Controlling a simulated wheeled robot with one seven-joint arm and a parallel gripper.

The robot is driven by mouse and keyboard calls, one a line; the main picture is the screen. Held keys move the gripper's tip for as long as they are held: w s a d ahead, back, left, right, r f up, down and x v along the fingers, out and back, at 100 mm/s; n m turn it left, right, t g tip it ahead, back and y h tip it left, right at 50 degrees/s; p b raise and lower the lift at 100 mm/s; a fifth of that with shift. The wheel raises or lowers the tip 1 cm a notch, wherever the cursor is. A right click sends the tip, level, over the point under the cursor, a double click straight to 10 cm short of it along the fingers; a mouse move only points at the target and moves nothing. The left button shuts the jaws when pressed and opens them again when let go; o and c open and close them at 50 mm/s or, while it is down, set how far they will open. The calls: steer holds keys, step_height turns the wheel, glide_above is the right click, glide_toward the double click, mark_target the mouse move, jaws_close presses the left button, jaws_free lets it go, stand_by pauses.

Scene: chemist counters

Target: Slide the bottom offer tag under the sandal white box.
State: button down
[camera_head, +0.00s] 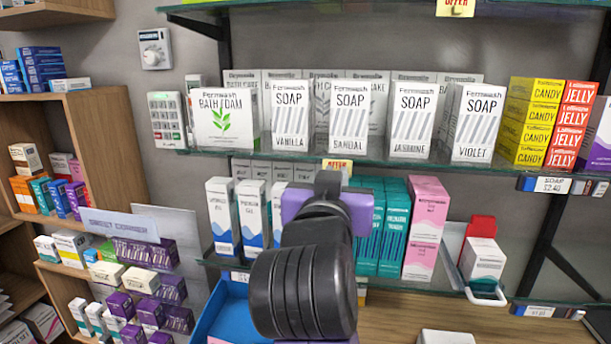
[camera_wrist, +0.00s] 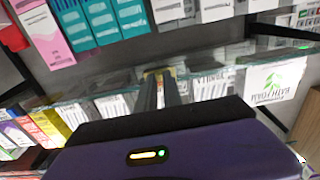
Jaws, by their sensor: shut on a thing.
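The white sandal soap box (camera_head: 350,115) stands upright on the middle glass shelf in the head view, between the vanilla and jasmine boxes. The bottom offer tag (camera_head: 337,165), yellow with red letters, is at that shelf's front edge, below the sandal box and slightly left of its middle. My gripper (camera_head: 328,184) is just below the tag, mostly hidden behind my arm. In the wrist view, my gripper's fingers (camera_wrist: 160,86) are shut on the yellow tag (camera_wrist: 158,72) at the shelf edge. The tag's lower part is hidden by the gripper.
The glass shelf (camera_head: 460,172) also holds the vanilla soap (camera_head: 290,115), jasmine soap (camera_head: 411,120) and violet soap (camera_head: 476,123). Another offer tag (camera_head: 455,8) hangs on the upper shelf. Teal and pink boxes (camera_head: 425,228) stand on the shelf below, close to my gripper.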

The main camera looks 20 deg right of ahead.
steer(key=shift+s+d, duration=0.45)
steer(key=shift+d, duration=0.2)
steer(key=c, duration=1.5)
jaws_free()
steer(key=shift+a, duration=0.1)
steer(key=b+v, duration=0.2)
steer(key=v, duration=0.5)
steer(key=shift+s+a, duration=0.2)
steer(key=shift+s, duration=0.1)
